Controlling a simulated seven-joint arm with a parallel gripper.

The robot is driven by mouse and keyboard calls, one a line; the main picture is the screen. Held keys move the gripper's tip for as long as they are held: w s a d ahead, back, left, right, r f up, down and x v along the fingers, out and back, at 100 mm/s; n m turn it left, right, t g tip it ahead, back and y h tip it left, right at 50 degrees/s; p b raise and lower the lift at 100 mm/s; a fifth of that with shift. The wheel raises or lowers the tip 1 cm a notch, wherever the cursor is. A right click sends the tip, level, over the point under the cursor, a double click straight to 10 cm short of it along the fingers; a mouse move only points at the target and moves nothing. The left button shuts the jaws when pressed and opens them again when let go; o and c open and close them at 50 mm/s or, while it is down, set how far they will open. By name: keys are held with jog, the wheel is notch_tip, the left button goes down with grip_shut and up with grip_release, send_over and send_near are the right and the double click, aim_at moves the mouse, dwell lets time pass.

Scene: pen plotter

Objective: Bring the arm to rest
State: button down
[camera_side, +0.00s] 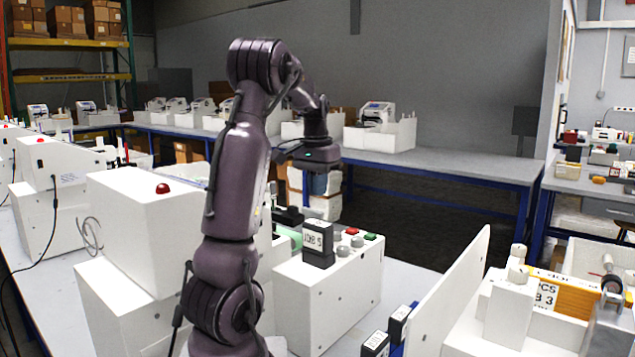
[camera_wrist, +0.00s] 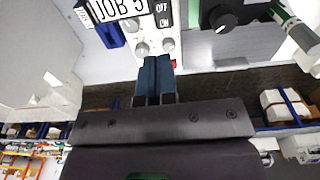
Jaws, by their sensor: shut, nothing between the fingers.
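My gripper (camera_wrist: 157,62) is shut and empty, its two dark fingers side by side in the wrist view. In the side view the hand of my arm (camera_side: 312,153) hangs from the bent wrist, above and apart from a white control box (camera_side: 335,300); its fingers are hard to make out there. A black block with a "JOB 5" label (camera_side: 318,243) stands on the box. The label also shows at the top of the wrist view (camera_wrist: 113,8). Red, green and grey knobs or buttons (camera_side: 352,237) sit beside the block.
A white machine housing with a red dome (camera_side: 150,205) stands at the left, close to my arm. A white upright panel (camera_side: 455,295) and an orange-and-white unit (camera_side: 555,292) are at the right. A long grey bench (camera_side: 450,165) runs behind. The space above the control box is open.

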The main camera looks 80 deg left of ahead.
jog(key=shift+r, duration=0.55)
jog(key=w+d+f+m+t, duration=0.1)
jog(key=w+d, duration=0.2)
jog(key=d, duration=0.7)
jog(key=w+d+m+t, duration=0.15)
jog(key=w+d, duration=0.25)
jog(key=d, duration=0.6)
jog(key=s+d+r+m+t, duration=0.1)
jog(key=d+m, duration=0.5)
jog(key=d, duration=0.9)
jog(key=shift+s+d+t, duration=0.4)
jog(key=shift+s+t, duration=0.35)
jog(key=shift+s, duration=0.3)
